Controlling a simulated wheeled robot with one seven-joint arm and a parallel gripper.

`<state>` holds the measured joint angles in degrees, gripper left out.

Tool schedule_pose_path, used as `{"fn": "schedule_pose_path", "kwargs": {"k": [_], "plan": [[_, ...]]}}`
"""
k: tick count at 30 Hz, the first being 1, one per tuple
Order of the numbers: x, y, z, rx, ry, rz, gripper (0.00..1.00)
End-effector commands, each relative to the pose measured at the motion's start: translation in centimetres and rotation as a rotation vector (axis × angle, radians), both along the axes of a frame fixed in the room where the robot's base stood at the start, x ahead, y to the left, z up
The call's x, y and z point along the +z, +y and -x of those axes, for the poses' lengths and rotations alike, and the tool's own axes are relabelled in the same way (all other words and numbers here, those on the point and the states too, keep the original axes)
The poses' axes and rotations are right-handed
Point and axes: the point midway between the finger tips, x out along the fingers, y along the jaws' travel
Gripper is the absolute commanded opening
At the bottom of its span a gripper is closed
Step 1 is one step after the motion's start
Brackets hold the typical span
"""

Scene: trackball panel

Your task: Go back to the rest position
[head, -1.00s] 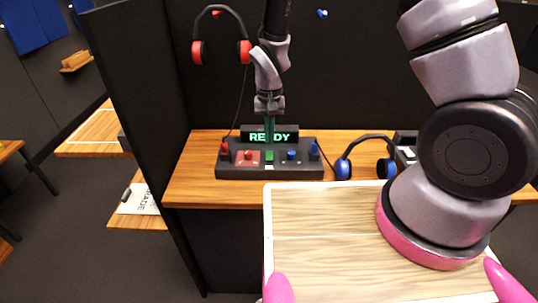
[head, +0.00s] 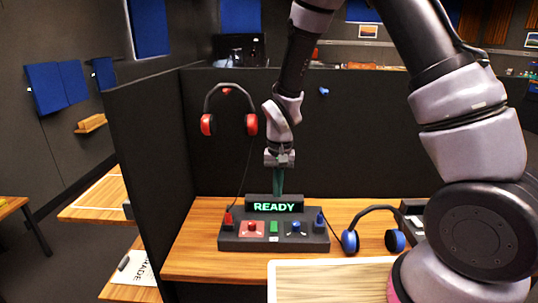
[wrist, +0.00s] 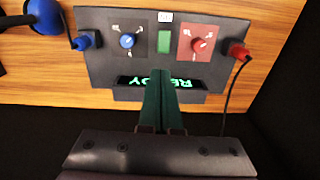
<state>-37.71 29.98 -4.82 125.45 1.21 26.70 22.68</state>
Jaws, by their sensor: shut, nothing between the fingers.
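My gripper (head: 279,190) is above the back of a dark control panel (head: 248,240), with its green fingers shut and nothing between them. In the wrist view the closed fingers (wrist: 163,78) point at the panel's display. The display (head: 274,207) reads READY in green letters. The panel has a red knob (head: 253,226), a green block (head: 274,227) and a blue knob (head: 296,227). A red plug (head: 228,219) sits at its left end and a blue plug (head: 319,220) at its right end. I cannot tell whether the fingertips touch the panel.
A red headset (head: 208,124) hangs on the dark partition (head: 400,130) behind the panel. A blue headset (head: 350,241) lies on the wooden desk (head: 195,245), right of the panel. A side partition (head: 150,150) closes the left. Bare desk shows beside the panel.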

Motion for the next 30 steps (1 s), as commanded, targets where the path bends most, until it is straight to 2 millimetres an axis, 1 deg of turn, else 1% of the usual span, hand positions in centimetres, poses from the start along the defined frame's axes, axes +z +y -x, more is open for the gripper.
{"fn": "schedule_pose_path", "kwargs": {"k": [1, 2, 3, 5, 6, 8, 9, 11, 12, 14, 15, 17, 18, 21, 24, 27, 30], "plan": [[2.3, -0.8, -0.7, -0.021, -0.022, -0.023, 0.0], [3.6, -1.4, -0.9, -0.032, -0.032, -0.036, 0.0], [5.5, -2.2, -1.2, -0.045, -0.049, -0.054, 0.0], [8.4, -3.6, -1.5, -0.069, -0.075, -0.081, 0.0], [10.3, -4.6, -1.5, -0.083, -0.092, -0.098, 0.0], [13.0, -6.1, -1.4, -0.104, -0.12, -0.121, 0.0], [14.7, -7.2, -1.3, -0.117, -0.14, -0.136, 0.0], [17.2, -8.8, -0.9, -0.137, -0.169, -0.156, 0.0], [18.8, -9.8, -0.5, -0.149, -0.191, -0.169, 0.0], [21.0, -11.3, 0.3, -0.168, -0.222, -0.187, 0.0], [22.5, -12.4, 0.9, -0.178, -0.245, -0.198, 0.0], [24.4, -13.8, 1.9, -0.195, -0.28, -0.211, 0.0], [25.7, -14.8, 2.7, -0.206, -0.304, -0.22, 0.0], [28.5, -17.0, 4.8, -0.233, -0.365, -0.236, 0.0], [30.7, -18.9, 7.2, -0.256, -0.427, -0.246, 0.0], [32.3, -20.3, 9.5, -0.275, -0.48, -0.25, 0.0], [33.2, -21.1, 11.3, -0.288, -0.521, -0.249, 0.0]]}}
